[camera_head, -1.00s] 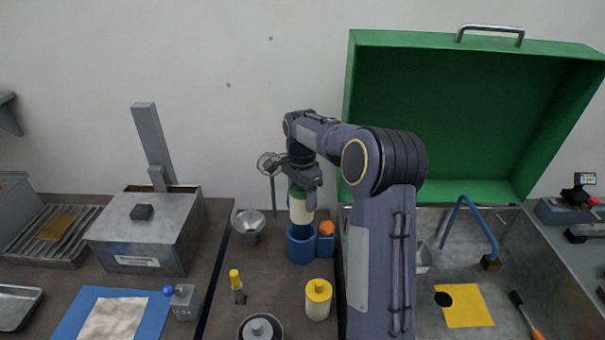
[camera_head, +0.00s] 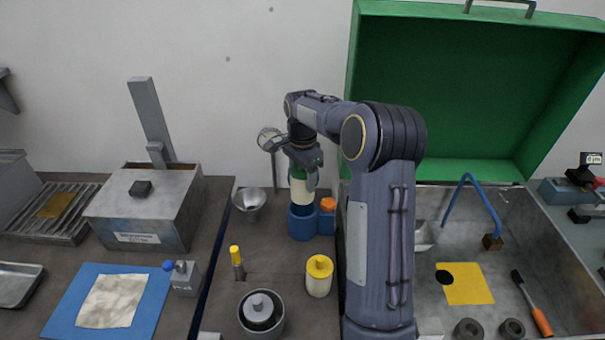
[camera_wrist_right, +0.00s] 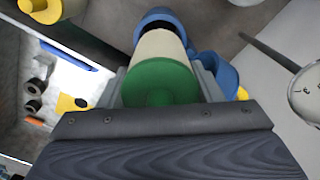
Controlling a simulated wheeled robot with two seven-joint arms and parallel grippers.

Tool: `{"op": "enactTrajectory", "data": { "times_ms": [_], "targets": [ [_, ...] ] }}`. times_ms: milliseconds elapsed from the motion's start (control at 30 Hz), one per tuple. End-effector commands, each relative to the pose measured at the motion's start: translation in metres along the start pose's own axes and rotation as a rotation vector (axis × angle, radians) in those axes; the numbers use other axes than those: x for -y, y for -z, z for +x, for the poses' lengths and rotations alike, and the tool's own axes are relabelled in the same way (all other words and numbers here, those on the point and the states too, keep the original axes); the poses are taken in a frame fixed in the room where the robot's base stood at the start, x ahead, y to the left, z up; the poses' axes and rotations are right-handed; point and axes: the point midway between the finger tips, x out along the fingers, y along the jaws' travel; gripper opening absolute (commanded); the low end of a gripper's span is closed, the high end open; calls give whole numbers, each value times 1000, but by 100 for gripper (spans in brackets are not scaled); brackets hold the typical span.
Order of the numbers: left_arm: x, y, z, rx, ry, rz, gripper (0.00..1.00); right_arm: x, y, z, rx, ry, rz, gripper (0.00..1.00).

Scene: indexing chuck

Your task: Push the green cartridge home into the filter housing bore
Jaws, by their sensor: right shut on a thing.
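The cartridge has a green cap and a cream body (camera_head: 299,193). My right gripper (camera_head: 304,179) is shut on it from above and holds it upright. The blue filter housing (camera_head: 302,225) stands on the bench directly below. The cartridge's lower end is at the housing's rim; most of the cream body shows above it. In the right wrist view the green cap (camera_wrist_right: 160,82) lies between the fingers, with the housing (camera_wrist_right: 155,16) beyond. A dark strip of bore shows past the body there. How deep the lower end sits is hidden. My left gripper is out of view.
An orange-topped blue block (camera_head: 327,216) adjoins the housing. A metal funnel (camera_head: 250,200) stands left, and a yellow-capped cream cylinder (camera_head: 319,277) stands in front. A green-lidded metal case (camera_head: 430,95) is right, behind my arm. A grey box (camera_head: 145,215) stands at left.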

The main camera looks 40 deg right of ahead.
Motion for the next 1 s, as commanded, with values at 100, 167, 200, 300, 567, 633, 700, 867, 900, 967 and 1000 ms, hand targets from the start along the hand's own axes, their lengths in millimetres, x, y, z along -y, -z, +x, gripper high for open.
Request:
{"op": "enactTrajectory", "data": {
  "times_ms": [100, 167, 200, 300, 567, 633, 700, 867, 900, 967, 1000],
  "targets": [
    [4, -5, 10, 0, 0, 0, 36, 0, 0, 16, 0, 1, 0, 32],
    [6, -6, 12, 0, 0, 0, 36, 0, 0, 21, 0, 1, 0, 32],
    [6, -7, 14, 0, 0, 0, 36, 0, 0, 24, 0, 1, 0, 32],
    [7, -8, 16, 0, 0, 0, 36, 0, 0, 29, 0, 1, 0, 32],
    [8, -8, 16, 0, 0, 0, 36, 0, 0, 31, 0, 1, 0, 32],
    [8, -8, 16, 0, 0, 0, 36, 0, 0, 31, 0, 1, 0, 32],
    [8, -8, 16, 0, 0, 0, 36, 0, 0, 31, 0, 1, 0, 32],
    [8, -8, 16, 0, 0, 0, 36, 0, 0, 31, 0, 1, 0, 32],
    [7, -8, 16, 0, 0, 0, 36, 0, 0, 31, 0, 1, 0, 32],
    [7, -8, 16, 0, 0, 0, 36, 0, 0, 30, 0, 1, 0, 32],
    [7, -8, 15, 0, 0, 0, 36, 0, 0, 30, 0, 1, 0, 32]
  ]
}}
